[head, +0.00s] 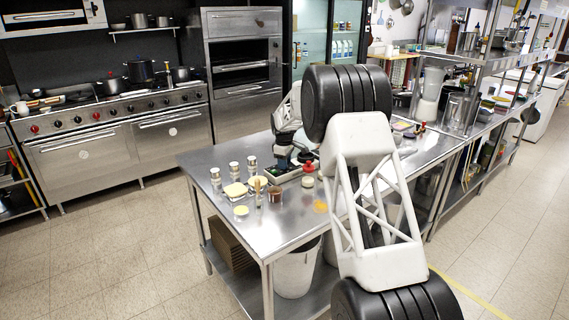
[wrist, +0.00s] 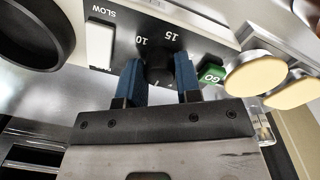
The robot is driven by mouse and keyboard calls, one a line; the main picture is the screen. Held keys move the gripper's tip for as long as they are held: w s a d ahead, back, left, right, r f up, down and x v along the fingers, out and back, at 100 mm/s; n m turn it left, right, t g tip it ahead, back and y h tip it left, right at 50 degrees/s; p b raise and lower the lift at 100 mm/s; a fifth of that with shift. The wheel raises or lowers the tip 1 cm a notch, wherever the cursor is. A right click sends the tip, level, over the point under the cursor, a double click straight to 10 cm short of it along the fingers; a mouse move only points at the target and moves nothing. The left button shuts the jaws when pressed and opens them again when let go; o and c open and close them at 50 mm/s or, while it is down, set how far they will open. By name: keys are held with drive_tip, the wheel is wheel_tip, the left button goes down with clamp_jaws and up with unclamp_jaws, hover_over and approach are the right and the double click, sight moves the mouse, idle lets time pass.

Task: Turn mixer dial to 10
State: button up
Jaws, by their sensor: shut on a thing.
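The mixer dial (wrist: 160,73) is a dark round knob on a black panel in the wrist view. My gripper (wrist: 158,82) has its two blue fingers on either side of the dial and is shut on it. The marks 10 and 15 show upside down on the panel above the dial. The dial's pointer is not clear, so I cannot tell its setting. In the head view my gripper (head: 284,158) is low over the steel table, and the dial is not distinguishable there.
A green GO button (wrist: 211,74) sits right of the fingers, and a white SLOW switch (wrist: 100,45) sits left.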

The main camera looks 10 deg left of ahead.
drive_tip(key=m, duration=0.6)
drive_tip(key=shift+a, duration=0.1)
drive_tip(key=m, duration=1.1)
drive_tip(key=shift+a+m+g, duration=0.1)
drive_tip(key=shift+m+g, duration=0.3)
drive_tip(key=m, duration=0.5)
drive_tip(key=shift+w+m, duration=0.1)
drive_tip(key=shift+m, duration=0.3)
drive_tip(key=o, duration=0.9)
drive_tip(key=shift+r, duration=0.1)
drive_tip(key=shift+w+a+r, duration=0.1)
drive_tip(key=shift+r, duration=3.75)
